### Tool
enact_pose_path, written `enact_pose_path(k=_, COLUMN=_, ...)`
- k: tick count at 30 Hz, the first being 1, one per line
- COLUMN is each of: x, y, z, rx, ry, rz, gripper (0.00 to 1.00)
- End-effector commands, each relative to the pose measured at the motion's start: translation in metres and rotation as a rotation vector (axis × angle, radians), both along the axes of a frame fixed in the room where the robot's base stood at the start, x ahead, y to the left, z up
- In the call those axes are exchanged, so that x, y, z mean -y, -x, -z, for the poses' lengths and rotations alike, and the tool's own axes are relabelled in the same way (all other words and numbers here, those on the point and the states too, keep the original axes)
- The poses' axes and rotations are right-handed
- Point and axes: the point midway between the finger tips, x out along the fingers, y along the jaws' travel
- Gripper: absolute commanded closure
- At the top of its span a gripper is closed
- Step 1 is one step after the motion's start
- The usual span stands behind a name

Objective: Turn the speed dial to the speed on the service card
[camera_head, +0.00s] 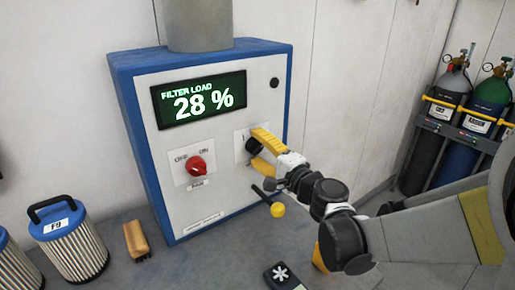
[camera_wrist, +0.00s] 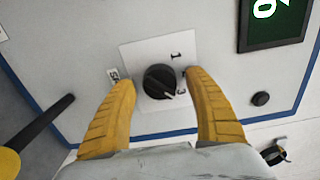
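The speed dial (camera_wrist: 160,82) is a round black knob on a white plate (camera_wrist: 133,55), on the front of the blue-edged cabinet. In the wrist view its white pointer mark points to the lower right. A "1" and what looks like a "3" are printed beside it; my right-hand finger may cover other marks. My gripper (camera_wrist: 160,77) is open, with one yellow finger on each side of the dial and a gap on both sides. In the head view the dial (camera_head: 251,149) sits between the fingers of my gripper (camera_head: 258,150). I cannot make out a service card.
The cabinet display (camera_head: 199,98) reads "FILTER LOAD 28 %". A red OFF/ON switch (camera_head: 196,166) sits left of the dial. A black lever with a yellow ball (camera_head: 277,210) sticks out below my gripper. Filter cartridges (camera_head: 75,248) stand at left, gas bottles (camera_head: 450,90) at right.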

Motion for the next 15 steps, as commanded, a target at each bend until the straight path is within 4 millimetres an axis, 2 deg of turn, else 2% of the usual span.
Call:
enact_pose_path(k=10, x=0.002, y=0.003, z=0.000, rx=0.001, ry=0.001, rz=0.001, gripper=0.37)
enact_pose_path(k=15, x=0.017, y=0.023, z=0.000, rx=0.001, ry=0.001, rz=0.002, gripper=0.37)
